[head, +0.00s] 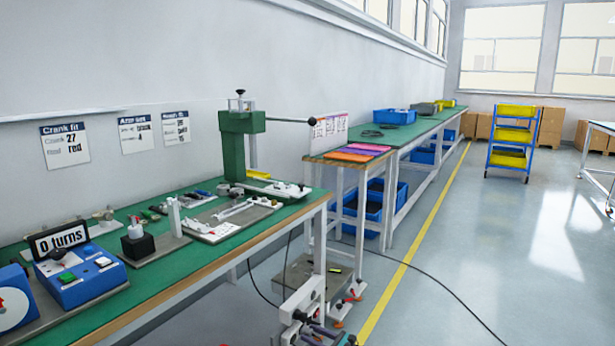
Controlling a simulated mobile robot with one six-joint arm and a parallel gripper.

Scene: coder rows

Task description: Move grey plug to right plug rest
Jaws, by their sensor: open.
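I cannot make out the grey plug or the right plug rest for sure; the parts on the bench are small here. On the green-topped bench (165,277), a black block (138,246) has a small white piece on top. A pale upright post (174,217) stands beside it on a grey plate. Further right, flat plates (215,228) carry white fittings. I cannot identify my gripper in the head view.
A blue box (80,279) with a "0 turns" display stands at the near left. A green lever press (235,145) stands at the bench's far end. Low grey and white hardware (303,303) stands below, identity unclear. Beyond a yellow line (400,270), the floor is largely open.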

